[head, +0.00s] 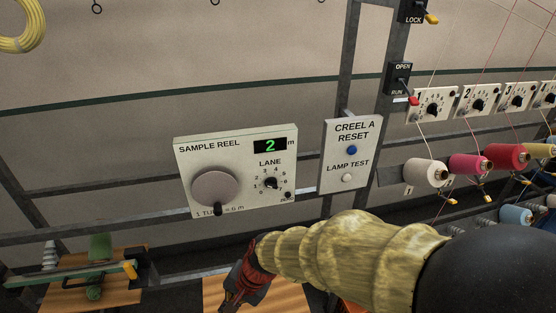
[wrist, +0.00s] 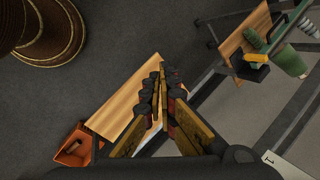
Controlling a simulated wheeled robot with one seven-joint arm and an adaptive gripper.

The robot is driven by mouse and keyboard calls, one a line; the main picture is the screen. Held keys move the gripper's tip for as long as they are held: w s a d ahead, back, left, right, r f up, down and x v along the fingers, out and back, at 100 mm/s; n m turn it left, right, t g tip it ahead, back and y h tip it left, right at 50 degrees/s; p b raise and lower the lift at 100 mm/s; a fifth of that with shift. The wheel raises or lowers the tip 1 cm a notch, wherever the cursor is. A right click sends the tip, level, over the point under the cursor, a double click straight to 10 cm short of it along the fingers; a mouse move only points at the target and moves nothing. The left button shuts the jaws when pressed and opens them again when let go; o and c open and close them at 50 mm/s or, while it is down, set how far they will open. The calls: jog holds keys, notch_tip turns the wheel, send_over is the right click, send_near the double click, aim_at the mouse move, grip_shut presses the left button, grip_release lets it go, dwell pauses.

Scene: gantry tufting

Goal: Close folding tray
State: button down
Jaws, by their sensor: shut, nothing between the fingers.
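A wooden board, which looks like the folding tray (wrist: 112,104), lies flat below my gripper in the wrist view. Part of it also shows at the bottom edge of the head view (head: 284,296). My gripper (wrist: 162,72) is shut and empty, its fingertips together over the board's right side. In the head view my gripper (head: 236,290) points down in front of the board. I cannot tell whether the fingers touch it. The board's hinge or support is hidden.
A green winding device (head: 100,248) stands on another wooden board at the left. An orange bin (wrist: 76,150) is beside the tray. Metal frame rails carry the sample reel panel (head: 237,172) and the creel reset panel (head: 350,155). Thread spools (head: 468,163) are at the right.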

jog(key=s+d+r+n+t+h+b, duration=0.1)
jog(key=d+b, duration=0.3)
jog(key=d, duration=0.6)
jog(key=s+d+r+n+t+h+b, duration=0.2)
jog(key=s+d+b, duration=0.2)
jog(key=d, duration=0.6)
jog(key=s+d+r+n+t+h+b, duration=0.1)
jog(key=s+d+n+t+b, duration=0.1)
jog(key=d+b, duration=0.4)
jog(key=d, duration=0.5)
jog(key=shift+s+r+h, duration=0.15)
jog(key=shift+s+h, duration=0.15)
jog(key=shift+h, duration=0.1)
jog(key=c, duration=2.6)
grip_release()
jog(key=shift+d+t, duration=0.25)
jog(key=shift+t, duration=0.05)
jog(key=o, duration=0.4)
jog(key=shift+d+b, duration=0.2)
jog(key=shift+b, duration=0.15)
